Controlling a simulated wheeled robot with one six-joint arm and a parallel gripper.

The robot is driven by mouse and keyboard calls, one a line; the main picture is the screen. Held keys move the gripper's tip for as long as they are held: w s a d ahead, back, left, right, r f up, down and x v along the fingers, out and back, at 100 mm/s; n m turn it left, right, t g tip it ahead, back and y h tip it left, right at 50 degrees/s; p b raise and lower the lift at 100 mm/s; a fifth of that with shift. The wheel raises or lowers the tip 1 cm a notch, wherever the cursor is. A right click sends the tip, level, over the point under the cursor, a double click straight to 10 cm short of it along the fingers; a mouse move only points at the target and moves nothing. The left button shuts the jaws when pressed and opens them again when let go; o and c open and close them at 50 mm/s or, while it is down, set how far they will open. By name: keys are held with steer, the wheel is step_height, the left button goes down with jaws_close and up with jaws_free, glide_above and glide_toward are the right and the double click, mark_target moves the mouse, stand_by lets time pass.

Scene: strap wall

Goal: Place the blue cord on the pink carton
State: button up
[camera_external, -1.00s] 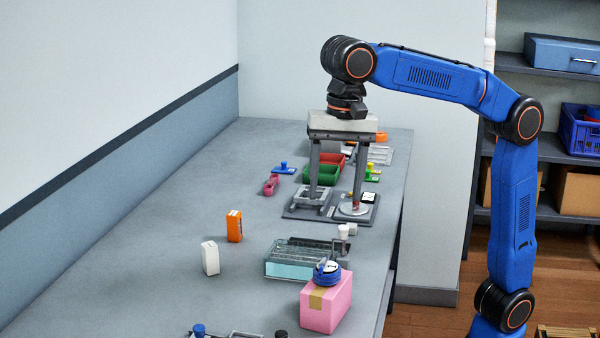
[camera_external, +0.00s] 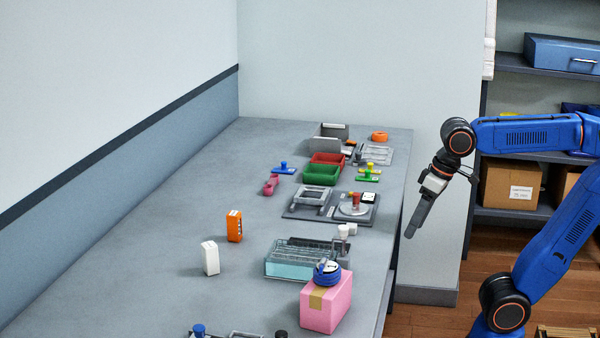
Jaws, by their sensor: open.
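The blue cord (camera_external: 327,279) is a small coil with a pale label on top. It rests on top of the pink carton (camera_external: 334,310), which has a tan tape strip and stands at the near right of the bench. My gripper (camera_external: 410,233) is off the bench's right edge, pointing down and to the left, well apart from the cord and carton. It is open and nothing shows in it. Seen from the side, its fingers overlap.
Behind the carton is a wire rack over a teal tray (camera_external: 290,268). White (camera_external: 210,258) and orange (camera_external: 234,226) boxes stand to the left. Green (camera_external: 321,176) and red bins are farther back, near a grey board (camera_external: 300,213). The bench's left side is clear.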

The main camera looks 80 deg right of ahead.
steer(key=s+d+f+n, duration=0.3)
steer(key=s+f, duration=0.3)
steer(key=f, duration=0.3)
steer(key=shift+s+d+f+t+h, duration=0.3)
steer(key=shift+s+d+t, duration=0.1)
steer(key=shift+d, duration=0.1)
